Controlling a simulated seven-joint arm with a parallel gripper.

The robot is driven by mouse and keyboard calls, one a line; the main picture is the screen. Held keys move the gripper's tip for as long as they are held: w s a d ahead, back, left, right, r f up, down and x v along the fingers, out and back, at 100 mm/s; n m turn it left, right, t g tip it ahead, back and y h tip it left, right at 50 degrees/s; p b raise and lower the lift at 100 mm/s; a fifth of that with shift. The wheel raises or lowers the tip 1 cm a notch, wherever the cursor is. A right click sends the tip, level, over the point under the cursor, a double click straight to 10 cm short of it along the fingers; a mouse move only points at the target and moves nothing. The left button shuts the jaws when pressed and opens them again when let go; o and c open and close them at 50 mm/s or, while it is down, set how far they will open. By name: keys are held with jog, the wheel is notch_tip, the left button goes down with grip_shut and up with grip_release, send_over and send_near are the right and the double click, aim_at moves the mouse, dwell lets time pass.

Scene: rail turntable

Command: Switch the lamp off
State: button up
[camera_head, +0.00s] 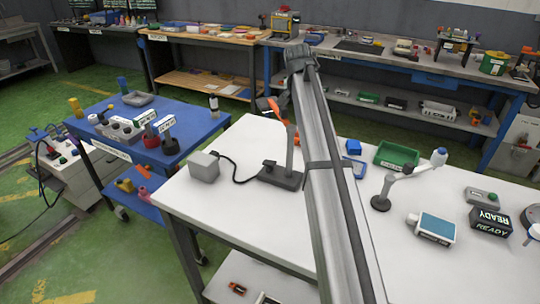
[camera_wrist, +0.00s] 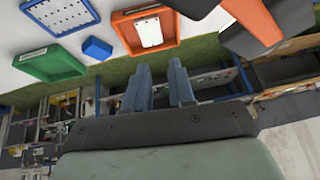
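What looks like the lamp stands on the white table: a dark grey base (camera_head: 281,178) with an upright grey post, and an orange part (camera_head: 275,108) above. A small raised part, perhaps a switch, shows on the base; its state is too small to tell. A black cord joins the base to a grey box (camera_head: 203,166). Orange and dark parts, probably of the lamp, show in the wrist view (camera_wrist: 253,19). My gripper (camera_wrist: 160,66) has its two blue-grey fingers apart with nothing between them. In the head view my arm hides it.
Right of my arm are a green tray (camera_head: 396,155), a small blue box (camera_head: 353,146), a jointed stand (camera_head: 381,203), a blue-topped device (camera_head: 432,228) and a READY sign (camera_head: 490,221). An orange tray (camera_wrist: 121,32) shows in the wrist view. The table's front is clear.

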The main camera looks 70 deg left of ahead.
aim_at(287, 109)
jog(key=s+d+r, duration=0.1)
jog(key=s+d, duration=0.1)
jog(key=s+d+r+y, duration=0.1)
jog(key=s+d, duration=0.1)
jog(key=s, duration=0.1)
jog(key=s+d+r+t+y, duration=0.1)
jog(key=s+d, duration=0.1)
jog(key=s, duration=0.1)
grip_shut()
jog(key=s+d+f+g+h, duration=0.1)
jog(key=s+h, duration=0.3)
jog(key=s, duration=0.4)
jog(key=shift+s+d+f+n+g+h, duration=0.3)
jog(key=shift+s+d+f+g, duration=0.1)
jog(key=shift+d+f, duration=0.3)
jog(key=shift+w, duration=0.1)
